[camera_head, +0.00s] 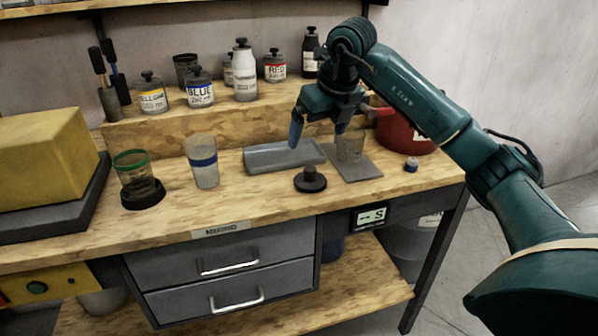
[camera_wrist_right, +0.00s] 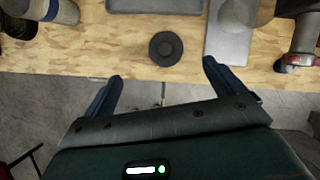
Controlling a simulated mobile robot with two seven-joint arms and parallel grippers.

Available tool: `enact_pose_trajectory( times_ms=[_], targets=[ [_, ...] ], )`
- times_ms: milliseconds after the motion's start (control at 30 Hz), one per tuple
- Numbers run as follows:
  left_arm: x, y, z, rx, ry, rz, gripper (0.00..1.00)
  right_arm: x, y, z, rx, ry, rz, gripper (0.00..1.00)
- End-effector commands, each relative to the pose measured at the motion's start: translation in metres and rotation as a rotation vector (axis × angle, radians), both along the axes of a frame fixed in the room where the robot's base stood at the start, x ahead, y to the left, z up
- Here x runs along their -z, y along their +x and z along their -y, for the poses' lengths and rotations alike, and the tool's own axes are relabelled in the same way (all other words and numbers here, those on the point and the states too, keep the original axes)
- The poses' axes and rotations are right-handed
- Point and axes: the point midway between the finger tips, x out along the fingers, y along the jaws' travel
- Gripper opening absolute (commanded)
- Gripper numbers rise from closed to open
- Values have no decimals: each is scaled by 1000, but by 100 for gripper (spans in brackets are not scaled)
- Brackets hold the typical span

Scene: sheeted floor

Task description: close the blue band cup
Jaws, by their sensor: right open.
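The blue band cup (camera_head: 203,172), a clear grey cup with a blue stripe, stands upright on the bench left of centre, with no lid on it. Part of it shows at the top left of the right wrist view (camera_wrist_right: 68,12). A round black lid with a knob (camera_head: 310,180) lies on the bench right of the cup. In the right wrist view the lid (camera_wrist_right: 165,48) lies between and beyond my finger tips. My right gripper (camera_head: 318,134) is open and empty, above the bench near the grey tray, apart from the lid and cup. My left gripper is not in view.
A grey tray (camera_head: 285,157) lies behind the lid. Another cup (camera_head: 349,148) stands on a grey plate at right. Labelled bottles line the raised shelf. Bench between cup and lid is clear.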

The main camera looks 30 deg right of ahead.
Motion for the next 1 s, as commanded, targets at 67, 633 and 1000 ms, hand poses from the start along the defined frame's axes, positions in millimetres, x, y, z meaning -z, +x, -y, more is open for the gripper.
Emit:
enact_pose_trajectory(
  times_ms=[67, 633, 1000],
  targets=[
    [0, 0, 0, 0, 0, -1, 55, 0, 0, 0, 0, -1, 1, 94],
    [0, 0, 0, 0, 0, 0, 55, 40, 15, 0, 1, 0, -4, 94],
    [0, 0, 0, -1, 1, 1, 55, 74, 30, 0, 0, 0, 1, 94]
  ],
)
